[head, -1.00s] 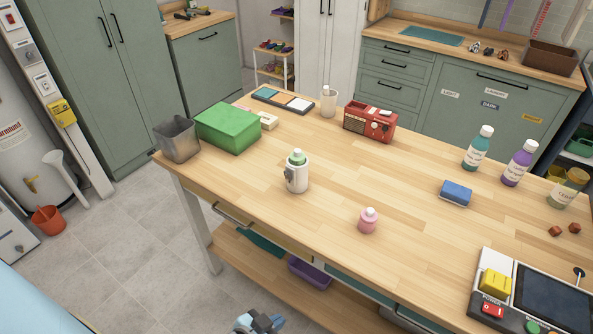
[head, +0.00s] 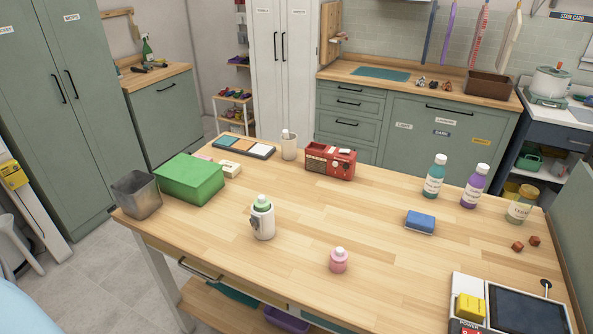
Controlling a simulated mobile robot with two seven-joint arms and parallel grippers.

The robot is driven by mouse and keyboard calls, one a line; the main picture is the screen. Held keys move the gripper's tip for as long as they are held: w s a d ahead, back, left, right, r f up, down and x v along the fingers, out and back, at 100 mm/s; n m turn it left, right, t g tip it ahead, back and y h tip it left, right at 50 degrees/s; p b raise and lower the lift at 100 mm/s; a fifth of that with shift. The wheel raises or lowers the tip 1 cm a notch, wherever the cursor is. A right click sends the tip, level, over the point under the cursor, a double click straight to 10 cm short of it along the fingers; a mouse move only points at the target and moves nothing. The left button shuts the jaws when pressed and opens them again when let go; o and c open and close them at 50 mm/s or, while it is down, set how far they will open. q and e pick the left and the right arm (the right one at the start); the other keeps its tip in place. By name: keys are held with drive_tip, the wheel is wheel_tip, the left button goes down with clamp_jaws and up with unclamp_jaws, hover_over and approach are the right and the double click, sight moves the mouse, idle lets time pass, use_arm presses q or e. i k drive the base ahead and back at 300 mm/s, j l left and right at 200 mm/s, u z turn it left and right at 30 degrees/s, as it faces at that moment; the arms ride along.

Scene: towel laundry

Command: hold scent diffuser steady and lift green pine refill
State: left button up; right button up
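The scent diffuser (head: 262,222) is a white upright holder standing on the wooden table, left of the middle. The green pine refill (head: 262,203) sits in its top, showing a green body and a pale cap. A dark grey part shows on the diffuser's left side. A small pink bottle (head: 339,261) with a white cap stands apart from it, to the right and nearer. Neither of my grippers is in view.
A green box (head: 189,178) and a grey bin (head: 137,195) stand at the table's left end. A red radio (head: 330,161) is behind. A blue sponge (head: 420,222), several bottles and a device with a dark screen (head: 520,310) are at right. The table around the diffuser is clear.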

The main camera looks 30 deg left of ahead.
sight(262, 204)
drive_tip(key=j+z, duration=0.2)
drive_tip(key=j, duration=0.15)
drive_tip(key=k+j+z, duration=0.2)
drive_tip(key=j, duration=0.15)
drive_tip(key=j+z, duration=0.2)
drive_tip(key=k+j, duration=0.15)
drive_tip(key=j, duration=0.25)
drive_tip(key=k+j+z, duration=0.1)
drive_tip(key=j, duration=0.25)
drive_tip(key=k+j, duration=0.15)
drive_tip(key=j, duration=0.25)
drive_tip(key=k+j+z, duration=0.1)
drive_tip(key=j, duration=0.25)
drive_tip(key=k+j, duration=0.2)
drive_tip(key=j, duration=0.15)
drive_tip(key=k+j+z, duration=0.1)
drive_tip(key=j, duration=0.25)
drive_tip(key=k, duration=0.05)
